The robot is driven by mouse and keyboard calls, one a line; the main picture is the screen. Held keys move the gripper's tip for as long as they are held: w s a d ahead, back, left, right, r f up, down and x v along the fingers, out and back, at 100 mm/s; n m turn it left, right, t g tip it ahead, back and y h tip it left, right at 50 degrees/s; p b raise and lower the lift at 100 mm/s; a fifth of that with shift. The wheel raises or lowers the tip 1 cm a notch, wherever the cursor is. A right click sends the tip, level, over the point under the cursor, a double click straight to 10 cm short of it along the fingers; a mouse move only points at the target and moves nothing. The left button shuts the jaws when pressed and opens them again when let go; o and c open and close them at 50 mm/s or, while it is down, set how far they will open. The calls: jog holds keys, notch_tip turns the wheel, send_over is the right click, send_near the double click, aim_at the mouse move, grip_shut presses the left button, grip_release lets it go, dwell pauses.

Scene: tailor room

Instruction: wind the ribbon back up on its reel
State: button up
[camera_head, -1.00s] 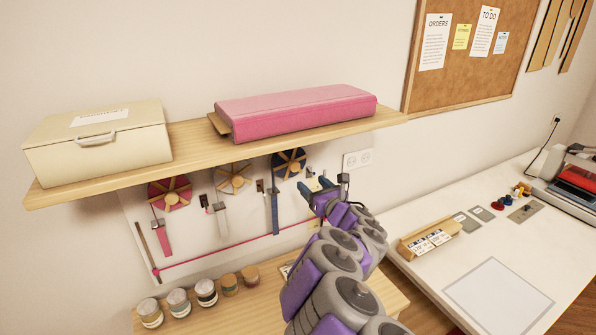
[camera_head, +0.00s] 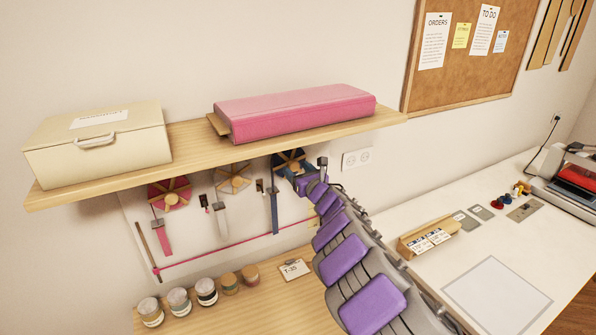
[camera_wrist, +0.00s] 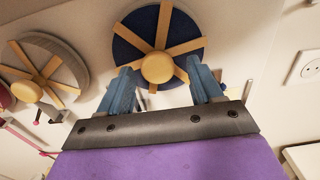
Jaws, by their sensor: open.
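Three ribbon reels with wooden spokes hang on the wall panel under the shelf. They are a crimson reel (camera_head: 169,194) at the left, a grey reel (camera_head: 232,178) in the middle and a dark blue reel (camera_head: 289,163) at the right. A ribbon end hangs below each. A long pink ribbon (camera_head: 220,245) runs along the lower panel to a post at the left. My gripper (camera_head: 292,175) is at the blue reel. In the wrist view, my open blue fingers (camera_wrist: 157,88) stand either side of the reel's lower part, below its wooden hub (camera_wrist: 157,67). Contact cannot be told.
Several jars (camera_head: 206,292) and a small tag (camera_head: 294,269) are on the lower bench. A white table (camera_head: 420,290) stands at the right.

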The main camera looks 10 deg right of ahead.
jog(key=shift+a, duration=0.1)
jog(key=shift+c, duration=0.6)
jog(key=c, duration=0.9)
